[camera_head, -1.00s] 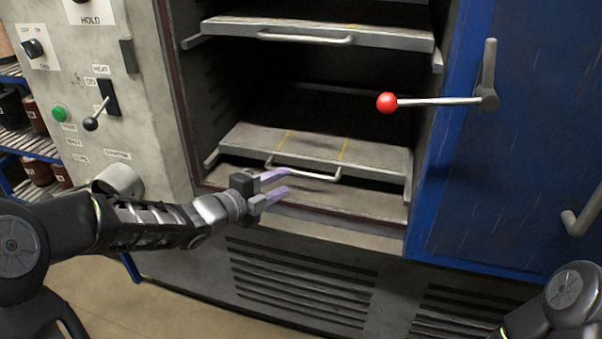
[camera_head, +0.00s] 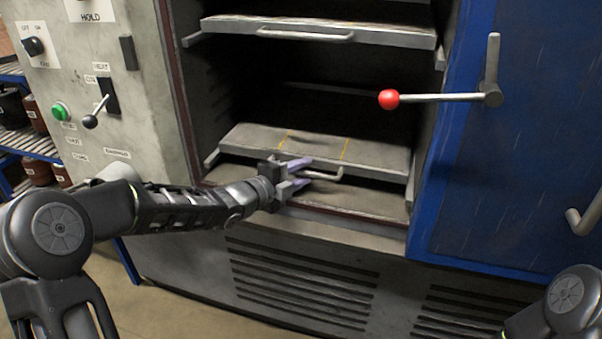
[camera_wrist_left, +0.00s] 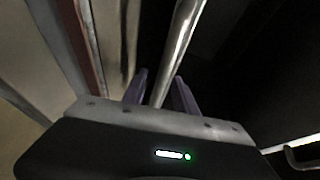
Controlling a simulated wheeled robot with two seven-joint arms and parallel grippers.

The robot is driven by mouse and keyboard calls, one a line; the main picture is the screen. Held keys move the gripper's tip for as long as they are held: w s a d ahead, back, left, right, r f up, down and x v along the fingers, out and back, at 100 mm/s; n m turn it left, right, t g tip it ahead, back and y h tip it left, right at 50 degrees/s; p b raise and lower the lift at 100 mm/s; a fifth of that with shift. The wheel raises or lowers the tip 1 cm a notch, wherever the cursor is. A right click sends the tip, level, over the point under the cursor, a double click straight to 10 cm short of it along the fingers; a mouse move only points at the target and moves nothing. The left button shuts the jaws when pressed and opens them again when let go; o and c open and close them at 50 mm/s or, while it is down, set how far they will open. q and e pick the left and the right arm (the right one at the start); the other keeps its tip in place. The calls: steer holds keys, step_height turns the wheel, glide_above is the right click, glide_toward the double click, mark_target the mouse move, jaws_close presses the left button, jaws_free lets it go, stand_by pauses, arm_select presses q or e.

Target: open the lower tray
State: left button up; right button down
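The lower tray (camera_head: 345,150), a flat grey shelf with yellow lines, lies inside the open oven cabinet. Its bar handle (camera_head: 334,175) sticks out at the front edge. My left gripper (camera_head: 303,173) is at the left part of this handle, with its purple fingers apart. In the left wrist view, the metal bar (camera_wrist_left: 181,45) runs between the two fingers (camera_wrist_left: 159,90), which look open around it; I cannot tell whether they touch it. My gripper hides the handle's left end in the head view. My right gripper is out of view.
An upper tray (camera_head: 390,36) with its own handle sits above. The blue door (camera_head: 540,130) stands at the right, with a red-knobbed lever (camera_head: 389,99) reaching across the opening. A control panel (camera_head: 85,60) with switches is at the left.

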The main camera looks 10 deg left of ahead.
arm_select(q)
jaws_close()
stand_by(1.3)
